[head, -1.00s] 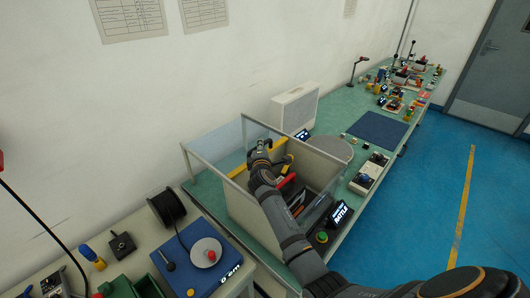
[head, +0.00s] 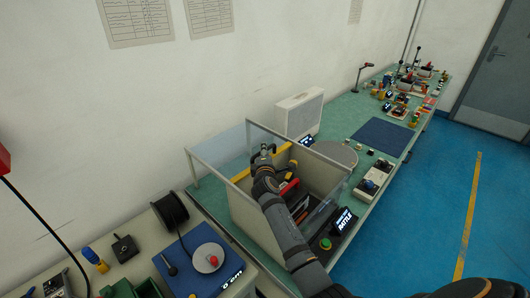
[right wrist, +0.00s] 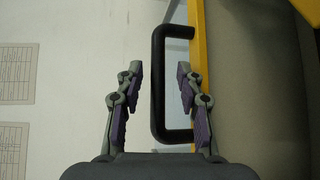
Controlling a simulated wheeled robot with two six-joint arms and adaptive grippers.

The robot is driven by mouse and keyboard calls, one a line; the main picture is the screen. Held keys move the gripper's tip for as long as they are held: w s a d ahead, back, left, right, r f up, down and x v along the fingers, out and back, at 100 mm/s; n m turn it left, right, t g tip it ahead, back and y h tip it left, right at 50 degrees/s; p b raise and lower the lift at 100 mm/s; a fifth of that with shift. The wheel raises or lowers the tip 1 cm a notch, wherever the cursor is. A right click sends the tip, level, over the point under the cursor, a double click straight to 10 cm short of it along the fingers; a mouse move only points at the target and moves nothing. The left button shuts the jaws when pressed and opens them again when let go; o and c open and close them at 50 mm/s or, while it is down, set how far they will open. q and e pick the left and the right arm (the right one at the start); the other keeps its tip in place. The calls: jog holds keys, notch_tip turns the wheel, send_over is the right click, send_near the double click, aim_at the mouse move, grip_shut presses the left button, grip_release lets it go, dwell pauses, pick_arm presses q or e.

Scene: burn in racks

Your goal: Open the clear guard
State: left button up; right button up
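The clear guard (head: 220,150) is a transparent panel at the wall side of the grey box (head: 255,215), with a yellow bar (head: 240,175) along its edge. In the right wrist view a black handle (right wrist: 158,85) stands out from the yellow bar (right wrist: 196,60). My right gripper (right wrist: 160,85) is open, with one finger on either side of the handle's long grip and gaps visible. In the head view my right gripper (head: 263,153) reaches over the box to the yellow bar; the handle is hard to make out there. My left gripper is not in view.
The box holds a red-handled item (head: 289,187). A RATTLE display (head: 344,220) and green button (head: 325,244) are at its front. A cable spool (head: 170,210) stands on the near table.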

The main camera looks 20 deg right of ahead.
jog(key=v, duration=0.6)
jog(key=shift+s, duration=0.25)
